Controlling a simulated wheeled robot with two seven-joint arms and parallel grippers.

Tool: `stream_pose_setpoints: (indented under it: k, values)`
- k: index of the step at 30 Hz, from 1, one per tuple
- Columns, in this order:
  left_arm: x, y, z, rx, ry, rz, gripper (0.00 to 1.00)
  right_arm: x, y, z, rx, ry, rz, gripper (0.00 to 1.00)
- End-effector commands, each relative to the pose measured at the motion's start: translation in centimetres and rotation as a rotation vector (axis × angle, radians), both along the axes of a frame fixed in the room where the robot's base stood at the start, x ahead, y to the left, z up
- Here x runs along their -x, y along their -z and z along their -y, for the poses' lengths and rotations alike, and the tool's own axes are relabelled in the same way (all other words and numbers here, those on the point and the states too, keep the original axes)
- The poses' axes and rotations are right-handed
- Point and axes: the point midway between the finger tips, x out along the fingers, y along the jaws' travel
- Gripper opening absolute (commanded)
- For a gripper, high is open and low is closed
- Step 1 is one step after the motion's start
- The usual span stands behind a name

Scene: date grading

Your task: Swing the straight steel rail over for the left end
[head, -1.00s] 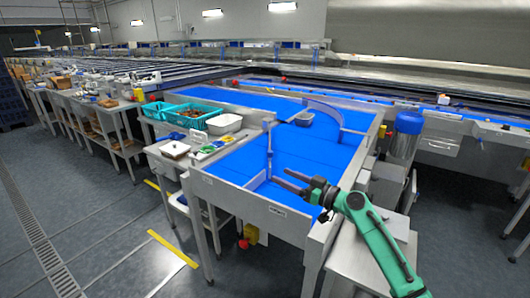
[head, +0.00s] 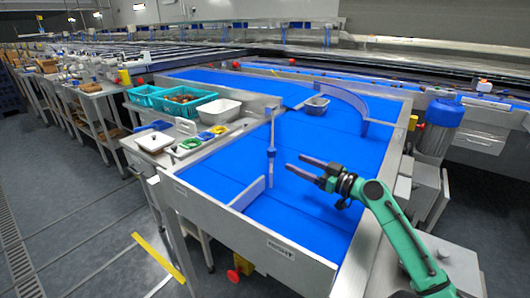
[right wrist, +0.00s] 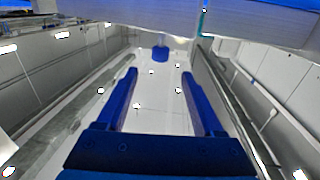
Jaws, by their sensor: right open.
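The straight steel rail (head: 248,193) is a short, thin strip standing on edge on the blue belt (head: 215,172), near the front corner of the table. A slim upright post (head: 271,150) with a blue collar stands at its far end. My right gripper (head: 297,163) is open and empty, to the right of the post and apart from it in the picture. In the right wrist view its two blue fingers (right wrist: 160,100) are spread with nothing gripped between them. A blue knob (right wrist: 160,54) shows beyond the fingertips. My left gripper is not in view.
Teal crates (head: 186,103), a white bin (head: 219,111) and small trays stand along the left edge. A blue drum (head: 441,125) is at right. The belt's middle is clear.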

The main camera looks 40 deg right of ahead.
Motion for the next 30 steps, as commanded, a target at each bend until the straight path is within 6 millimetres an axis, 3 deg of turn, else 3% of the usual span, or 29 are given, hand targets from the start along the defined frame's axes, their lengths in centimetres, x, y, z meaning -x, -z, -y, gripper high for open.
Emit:
stream_pose_setpoints:
  k: [5,15,18,23,30]
  values:
    - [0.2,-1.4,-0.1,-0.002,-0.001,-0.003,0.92,-2.9,-0.7,-0.5,0.005,-0.002,0.0,0.69]
    - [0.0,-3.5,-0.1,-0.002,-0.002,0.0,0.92,-11.3,-0.8,-1.9,0.002,0.003,0.004,0.69]
    - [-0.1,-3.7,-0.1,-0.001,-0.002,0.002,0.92,-12.7,-0.5,-2.1,-0.002,0.004,0.004,0.69]
    - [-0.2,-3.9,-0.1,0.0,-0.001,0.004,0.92,-13.9,-0.3,-2.4,0.0,0.002,0.001,0.69]
    - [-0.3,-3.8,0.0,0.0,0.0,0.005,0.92,-14.1,-0.2,-2.5,0.0,0.001,0.0,0.69]
